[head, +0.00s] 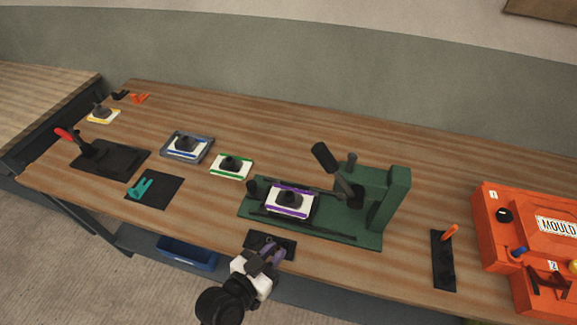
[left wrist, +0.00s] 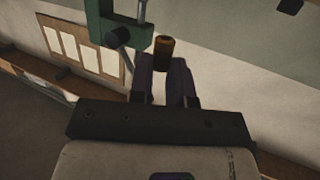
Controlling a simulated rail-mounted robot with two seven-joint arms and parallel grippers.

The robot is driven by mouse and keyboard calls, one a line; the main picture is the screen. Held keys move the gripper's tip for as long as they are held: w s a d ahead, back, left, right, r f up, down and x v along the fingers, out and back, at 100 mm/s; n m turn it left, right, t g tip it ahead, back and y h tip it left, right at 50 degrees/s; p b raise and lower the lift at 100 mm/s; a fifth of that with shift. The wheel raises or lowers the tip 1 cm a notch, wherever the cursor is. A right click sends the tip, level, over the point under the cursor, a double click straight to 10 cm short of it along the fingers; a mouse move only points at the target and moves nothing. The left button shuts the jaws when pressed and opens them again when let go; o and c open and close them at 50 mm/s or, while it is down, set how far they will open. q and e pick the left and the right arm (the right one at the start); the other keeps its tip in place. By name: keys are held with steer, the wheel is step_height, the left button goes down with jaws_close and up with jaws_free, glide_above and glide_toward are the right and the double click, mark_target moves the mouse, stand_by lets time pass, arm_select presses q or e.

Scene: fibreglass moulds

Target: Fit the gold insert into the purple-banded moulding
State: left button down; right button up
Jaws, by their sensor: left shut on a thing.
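The purple-banded moulding (head: 302,211) is a white plate with a purple edge and a dark raised centre. It lies flat in the green press fixture (head: 393,210), left of the upright block. My left gripper (head: 276,251) is in front of the fixture, over a black pad (head: 289,242) near the table's front edge. In the left wrist view its purple fingers (left wrist: 164,73) are shut on a short brown-gold cylinder, the gold insert (left wrist: 163,48), which sticks out past the fingertips. The insert is apart from the moulding. My right gripper is not in view.
The fixture's dark lever (head: 325,157) leans up behind the moulding. Green-banded (head: 218,171), blue-banded (head: 170,151) and yellow-banded (head: 95,118) mouldings stand to the left. An orange box (head: 520,215) and a black strip (head: 442,275) are at right. A blue bin (head: 187,253) is below the table.

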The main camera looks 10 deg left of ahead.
arm_select(q)
steer(key=w+a+r+n+t+y, duration=0.25)
steer(key=a+r+n+y, duration=0.45)
steer(key=a, duration=0.5)
step_height(320, 180, up, 37)
steer(key=w+y+p, duration=0.1)
steer(key=w+p, duration=0.1)
steer(key=p, duration=2.9)
steer(key=shift+a+r+m, duration=0.2)
steer(key=shift+a+m, duration=0.2)
steer(key=shift+d, duration=0.1)
